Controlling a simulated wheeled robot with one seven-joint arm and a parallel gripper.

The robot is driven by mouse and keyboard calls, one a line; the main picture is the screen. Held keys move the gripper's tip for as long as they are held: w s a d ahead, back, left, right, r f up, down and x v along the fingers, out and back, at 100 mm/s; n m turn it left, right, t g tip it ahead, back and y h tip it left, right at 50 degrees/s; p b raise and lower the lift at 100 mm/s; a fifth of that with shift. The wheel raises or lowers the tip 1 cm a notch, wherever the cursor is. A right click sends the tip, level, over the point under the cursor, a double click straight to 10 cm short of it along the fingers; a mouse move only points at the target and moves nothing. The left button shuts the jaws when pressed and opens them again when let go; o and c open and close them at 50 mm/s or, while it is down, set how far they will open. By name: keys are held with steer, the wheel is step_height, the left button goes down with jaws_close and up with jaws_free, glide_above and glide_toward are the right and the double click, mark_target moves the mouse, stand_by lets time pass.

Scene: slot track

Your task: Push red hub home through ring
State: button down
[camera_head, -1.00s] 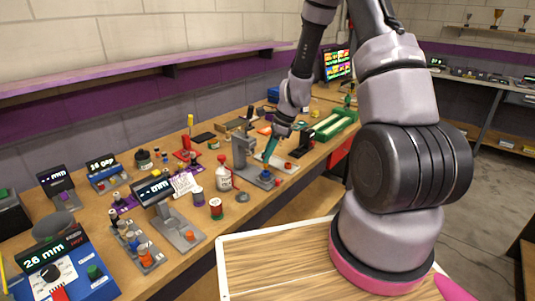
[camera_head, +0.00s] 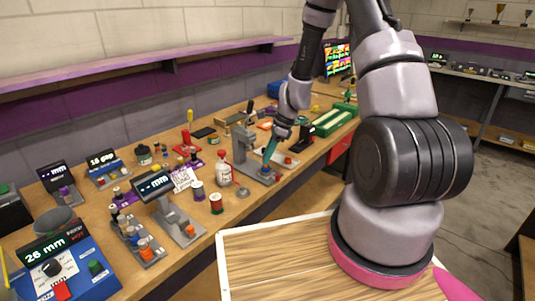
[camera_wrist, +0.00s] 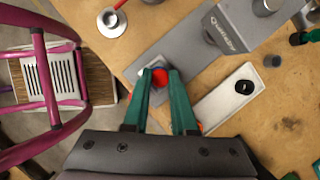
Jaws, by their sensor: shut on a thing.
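The red hub (camera_wrist: 159,76) shows in the wrist view between the two teal fingertips of my gripper (camera_wrist: 160,74). My gripper is shut on it, above the base plate of a grey fixture (camera_wrist: 185,45). In the head view my gripper (camera_head: 268,158) points down at the foot of this fixture (camera_head: 243,148), just right of its upright. The fingers hide much of the hub's sides. I cannot make out the ring or how deep the hub sits in it.
A pale tray (camera_wrist: 212,108) with a dark round part lies to the right of my gripper in the wrist view. A white bottle with a red cap (camera_head: 225,173) and a red spool (camera_head: 216,204) stand left of the fixture. The bench's front edge is close by.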

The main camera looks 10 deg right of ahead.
steer(key=shift+f, duration=0.65)
steer(key=c, duration=0.6)
jaws_free()
steer(key=shift+c, duration=0.2)
steer(key=shift+r, duration=0.1)
steer(key=v, duration=1)
steer(key=shift+r, duration=0.3)
steer(key=shift+d, duration=0.1)
